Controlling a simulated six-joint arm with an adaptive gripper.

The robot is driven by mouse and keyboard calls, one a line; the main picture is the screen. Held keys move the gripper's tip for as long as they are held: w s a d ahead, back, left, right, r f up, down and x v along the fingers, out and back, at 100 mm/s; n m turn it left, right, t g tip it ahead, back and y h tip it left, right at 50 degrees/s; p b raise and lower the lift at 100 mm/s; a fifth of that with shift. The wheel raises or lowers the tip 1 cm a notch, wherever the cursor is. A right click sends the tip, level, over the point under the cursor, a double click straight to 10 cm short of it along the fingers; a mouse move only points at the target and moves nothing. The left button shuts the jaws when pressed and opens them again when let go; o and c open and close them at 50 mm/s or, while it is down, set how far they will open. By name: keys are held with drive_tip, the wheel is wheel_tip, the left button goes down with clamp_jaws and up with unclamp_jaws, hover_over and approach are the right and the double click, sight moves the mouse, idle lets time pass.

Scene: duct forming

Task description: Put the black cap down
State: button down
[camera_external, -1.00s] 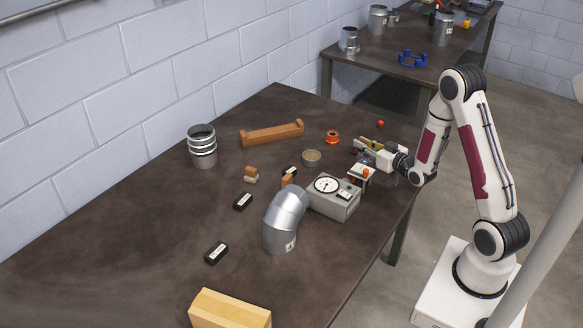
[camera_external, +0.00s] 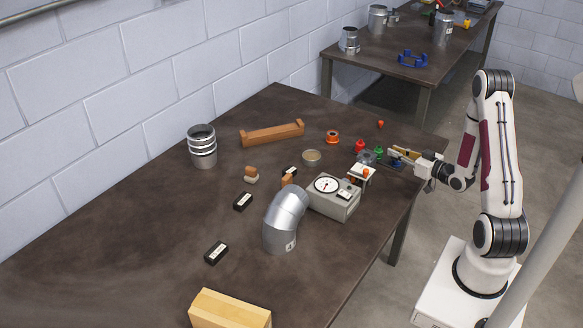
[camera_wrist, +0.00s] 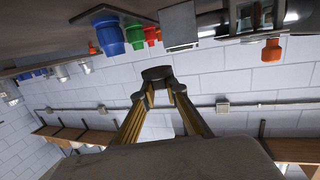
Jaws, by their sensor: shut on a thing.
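My gripper (camera_wrist: 158,86) is shut on the black cap (camera_wrist: 157,73), a short dark disc pinched between the two fingertips in the wrist view. In the external view my gripper (camera_external: 400,153) reaches level over the right edge of the table. The cap is too small there to make out clearly. Beyond the fingers, the wrist view, which looks upside down, shows a blue item (camera_wrist: 109,35), a green item (camera_wrist: 135,36) and a red item (camera_wrist: 151,35) apart from the cap. In the external view the red (camera_external: 360,146) and green (camera_external: 379,153) items stand left of the gripper.
A grey gauge box (camera_external: 333,203) and a silver elbow duct (camera_external: 286,220) stand left of and in front of the gripper. The table's left front (camera_external: 110,255) is bare.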

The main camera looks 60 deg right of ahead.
drive_tip(key=a+r+n+y, duration=0.1)
drive_tip(key=a+n+y, duration=0.2)
drive_tip(key=a, duration=0.3)
drive_tip(key=shift+a+r+t+y, duration=0.3)
drive_tip(key=shift+y, duration=0.3)
drive_tip(key=shift+s+f, duration=0.1)
drive_tip(key=shift+f, duration=0.05)
hover_over(386, 185)
drive_tip(key=shift+f, duration=2.8)
drive_tip(key=shift+f, duration=0.1)
drive_tip(key=shift+f, duration=1.8)
drive_tip(key=shift+f, duration=0.1)
drive_tip(key=c, duration=2)
unclamp_jaws()
drive_tip(key=shift+c, duration=0.2)
